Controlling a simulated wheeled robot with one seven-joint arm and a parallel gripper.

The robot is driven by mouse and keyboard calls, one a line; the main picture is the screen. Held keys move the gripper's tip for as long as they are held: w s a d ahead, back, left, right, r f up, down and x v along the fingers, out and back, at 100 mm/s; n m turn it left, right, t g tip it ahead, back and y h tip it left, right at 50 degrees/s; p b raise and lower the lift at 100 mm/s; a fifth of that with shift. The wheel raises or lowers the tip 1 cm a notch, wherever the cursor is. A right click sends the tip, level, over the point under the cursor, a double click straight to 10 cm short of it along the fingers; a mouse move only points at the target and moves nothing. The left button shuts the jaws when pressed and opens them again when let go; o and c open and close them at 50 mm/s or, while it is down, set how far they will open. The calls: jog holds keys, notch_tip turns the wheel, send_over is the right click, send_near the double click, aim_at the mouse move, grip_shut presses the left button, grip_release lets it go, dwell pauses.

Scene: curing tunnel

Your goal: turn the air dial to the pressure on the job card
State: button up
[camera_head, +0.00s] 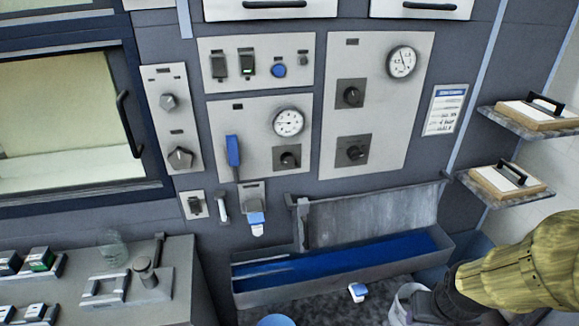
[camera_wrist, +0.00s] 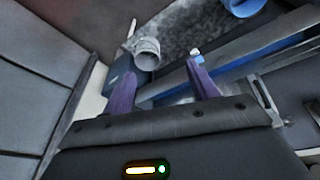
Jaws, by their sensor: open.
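The job card (camera_head: 446,109) is a white sheet with a blue header on the wall right of the panels; its text is too small to read. The right panel has a round gauge (camera_head: 402,62), an upper black knob (camera_head: 351,94) and a lower black knob (camera_head: 354,152). The middle panel has another gauge (camera_head: 289,122) above a black knob (camera_head: 287,158), beside a blue lever (camera_head: 233,151). I cannot tell which knob is the air dial. My gripper (camera_wrist: 162,85) is open, its purple fingers apart and empty, low and away from the panels.
An open trough (camera_head: 340,272) with a blue inside juts out below the panels. A whitish cup or bucket (camera_head: 408,302) stands near my wrist. Two shelves with boards (camera_head: 510,178) stick out at right. A bench (camera_head: 185,300) stands at lower left. Space before the knobs is clear.

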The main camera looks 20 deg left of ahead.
aim_at(289, 163)
jog(key=w+f+n+t+h, duration=0.2)
jog(key=w+f+n+t, duration=0.2)
jog(key=w+f+n, duration=0.45)
jog(key=w+a+r+n+t+b, duration=0.1)
jog(key=w+a+r+n+t, duration=0.3)
jog(key=w+a+n, duration=0.5)
jog(key=s+a+r+n+t+y, duration=0.2)
jog(key=a+r+n+y, duration=0.3)
jog(key=a+n, duration=0.5)
jog(key=s+a+r+n+t+y, duration=0.2)
jog(key=a+r+n+y, duration=0.4)
jog(key=a+r+n, duration=0.4)
jog(key=a+n, duration=0.1)
jog(key=n, duration=0.2)
jog(key=shift+s+a+y+b, duration=0.15)
jog(key=shift+s+y+b, duration=0.1)
jog(key=shift+y+b, duration=0.1)
jog(key=p+x, duration=0.4)
jog(key=x, duration=1.3)
jog(key=shift+w, duration=0.3)
